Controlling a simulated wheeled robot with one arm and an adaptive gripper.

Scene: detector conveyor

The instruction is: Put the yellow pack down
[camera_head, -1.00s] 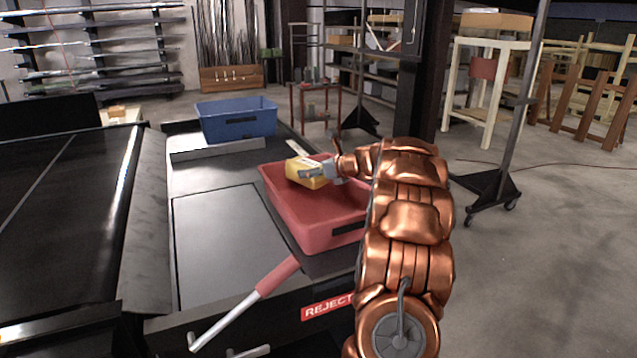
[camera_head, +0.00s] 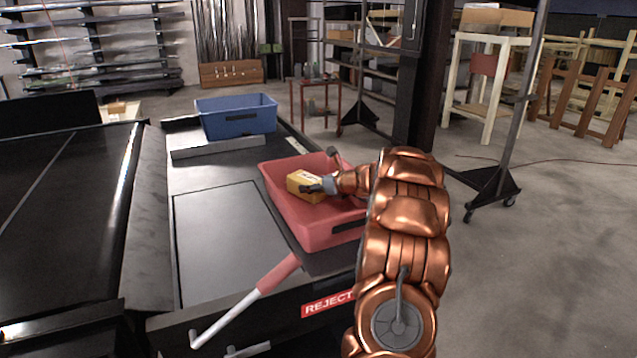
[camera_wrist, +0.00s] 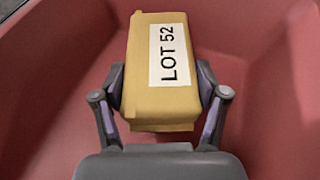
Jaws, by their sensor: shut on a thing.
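The yellow pack (camera_head: 304,186) is a small box with a white label. In the wrist view the pack (camera_wrist: 150,102) shows "LOT 52" on its top. My gripper (camera_head: 321,187) is shut on it; in the wrist view its two fingers (camera_wrist: 160,92) press on the left and right sides of the pack. The pack is inside the red bin (camera_head: 330,232), within its walls. I cannot tell whether its underside touches the bin floor.
A blue bin (camera_head: 238,126) stands at the back of the same bench. A dark conveyor (camera_head: 60,220) lies on the left. A handle with a red grip (camera_head: 278,274) sticks out in front of the red bin, beside a "REJECT" sign (camera_head: 327,304).

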